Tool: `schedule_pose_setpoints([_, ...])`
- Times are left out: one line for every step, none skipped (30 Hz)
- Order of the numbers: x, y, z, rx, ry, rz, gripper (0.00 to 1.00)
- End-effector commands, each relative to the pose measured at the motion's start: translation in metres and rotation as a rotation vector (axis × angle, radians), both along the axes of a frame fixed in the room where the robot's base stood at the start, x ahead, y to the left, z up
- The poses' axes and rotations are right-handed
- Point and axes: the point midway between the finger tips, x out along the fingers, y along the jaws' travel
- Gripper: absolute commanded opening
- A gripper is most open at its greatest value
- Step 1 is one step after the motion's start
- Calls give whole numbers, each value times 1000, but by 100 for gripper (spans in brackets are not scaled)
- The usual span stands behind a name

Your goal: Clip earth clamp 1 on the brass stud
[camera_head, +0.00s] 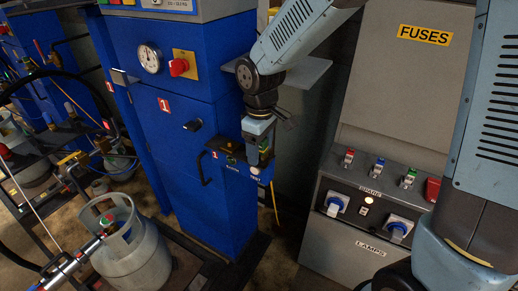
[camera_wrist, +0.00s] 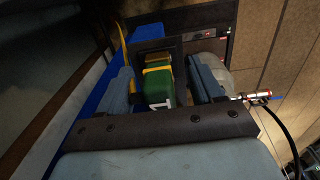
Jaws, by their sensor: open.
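The green earth clamp 1 (camera_wrist: 160,90), with yellow bands and a white "1" on its side, lies between my gripper's two blue-grey fingers in the wrist view. My gripper (camera_wrist: 163,78) is open, one finger on each side of the clamp, with a narrow dark gap showing beside it. In the head view my gripper (camera_head: 258,150) points down at the dark ledge on the blue cabinet's front, and a bit of green shows by its fingers. I cannot make out the brass stud for certain; my gripper may hide part of this area.
The blue cabinet (camera_head: 190,130) has a gauge (camera_head: 149,58), a red knob (camera_head: 179,67) and a black handle at the ledge. A grey fuse panel (camera_head: 365,215) with switches stands to the right. A grey gas cylinder (camera_head: 135,250) stands at the lower left.

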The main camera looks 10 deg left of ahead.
Motion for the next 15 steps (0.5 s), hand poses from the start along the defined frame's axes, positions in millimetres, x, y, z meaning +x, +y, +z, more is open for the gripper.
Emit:
schedule_pose_setpoints([0, 0, 0, 0, 0, 0, 66])
schedule_pose_setpoints([0, 0, 0, 0, 0, 0, 66])
schedule_pose_setpoints([0, 0, 0, 0, 0, 0, 66])
schedule_pose_setpoints([0, 0, 0, 0, 0, 0, 66])
schedule_pose_setpoints([0, 0, 0, 0, 0, 1, 66])
schedule_pose_setpoints([0, 0, 0, 0, 0, 1, 65])
schedule_pose_setpoints([0, 0, 0, 0, 0, 1, 62])
schedule_pose_setpoints([0, 0, 0, 0, 0, 1, 59])
schedule_pose_setpoints([0, 0, 0, 0, 0, 1, 55])
schedule_pose_setpoints([0, 0, 0, 0, 0, 1, 53])
schedule_pose_setpoints([0, 0, 0, 0, 0, 1, 50])
schedule_pose_setpoints([0, 0, 0, 0, 0, 1, 46])
schedule_pose_setpoints([0, 0, 0, 0, 0, 1, 43])
schedule_pose_setpoints([0, 0, 0, 0, 0, 1, 40])
schedule_pose_setpoints([0, 0, 0, 0, 0, 1, 36])
